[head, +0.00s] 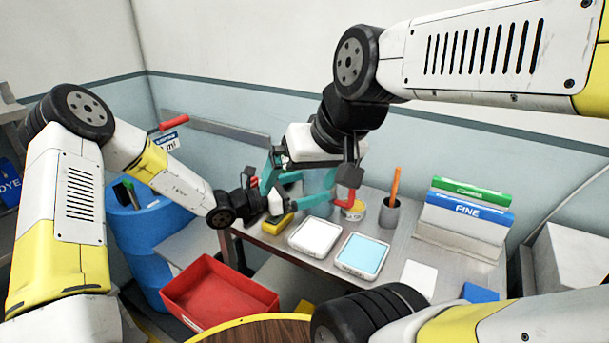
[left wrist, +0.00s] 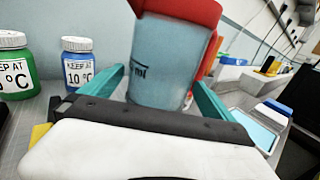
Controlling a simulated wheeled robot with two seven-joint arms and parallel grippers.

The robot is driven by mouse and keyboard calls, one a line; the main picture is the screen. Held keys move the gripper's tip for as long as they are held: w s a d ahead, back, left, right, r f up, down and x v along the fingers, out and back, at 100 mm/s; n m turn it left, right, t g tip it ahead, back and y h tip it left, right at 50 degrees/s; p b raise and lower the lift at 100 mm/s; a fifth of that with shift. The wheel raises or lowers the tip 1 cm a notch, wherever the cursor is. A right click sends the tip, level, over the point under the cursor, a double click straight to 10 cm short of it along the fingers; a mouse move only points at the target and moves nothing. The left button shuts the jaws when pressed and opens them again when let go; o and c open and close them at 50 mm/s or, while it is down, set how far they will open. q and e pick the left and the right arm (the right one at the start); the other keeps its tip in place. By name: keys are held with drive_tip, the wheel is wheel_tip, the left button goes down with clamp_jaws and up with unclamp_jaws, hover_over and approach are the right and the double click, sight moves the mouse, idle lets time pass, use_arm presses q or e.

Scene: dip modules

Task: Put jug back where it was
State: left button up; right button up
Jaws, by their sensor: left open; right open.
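The jug (left wrist: 165,60) has a pale blue body with dark "ml" marking, a red rim and a red handle on its right. In the left wrist view it stands upright between the teal fingers of my left gripper (left wrist: 165,95), which is open; its base is hidden behind the gripper body. In the head view the jug (head: 318,205) is at the back of the grey table, mostly covered by the grippers, with its red handle showing at right. My right gripper (head: 308,172) is open, just above and around that same area. Whether it touches the jug I cannot tell.
A white tray (head: 315,237), a blue tray (head: 362,256), a grey cup (head: 389,217) with an orange stick and a can (head: 354,212) share the table. Green (left wrist: 15,65) and blue (left wrist: 78,66) bottles stand left of the jug. A red bin (head: 208,258) sits below the table's front left.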

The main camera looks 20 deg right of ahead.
use_arm(q)
drive_tip(key=d, duration=0.3)
drive_tip(key=shift+w+d, duration=0.25)
drive_tip(key=shift+d, duration=0.15)
drive_tip(key=c, duration=1.4)
drive_tip(key=shift+o, duration=0.2)
wheel_tip(320, 180, up, 10)
drive_tip(key=shift+f, duration=0.1)
drive_tip(key=shift+a, duration=0.1)
